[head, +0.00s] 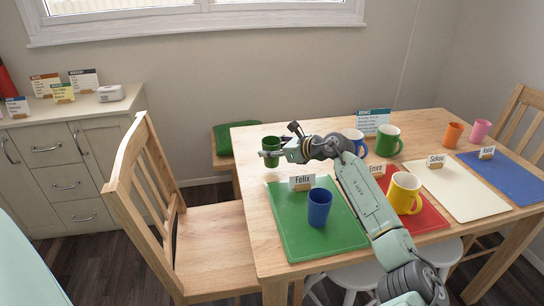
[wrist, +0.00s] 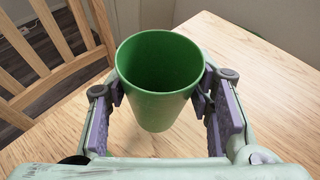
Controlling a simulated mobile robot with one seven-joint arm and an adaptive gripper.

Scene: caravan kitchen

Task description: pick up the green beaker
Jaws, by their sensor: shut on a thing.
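The green beaker (head: 271,146) is at the far left part of the wooden table. It is upright and has no handle. My gripper (head: 273,154) is shut on it, with the arm reaching over from the right. In the wrist view the beaker (wrist: 158,85) stands between the two purple-padded fingers, its open rim towards the camera and empty inside. I cannot tell whether its base touches the table.
A blue beaker (head: 319,206) stands on the green mat (head: 292,237) by the Felix card. A green mug (head: 389,140), a blue-and-white mug (head: 354,141) and a sign (head: 373,121) stand behind my arm. A yellow mug (head: 404,192) is beside my forearm. A chair (head: 140,165) stands left.

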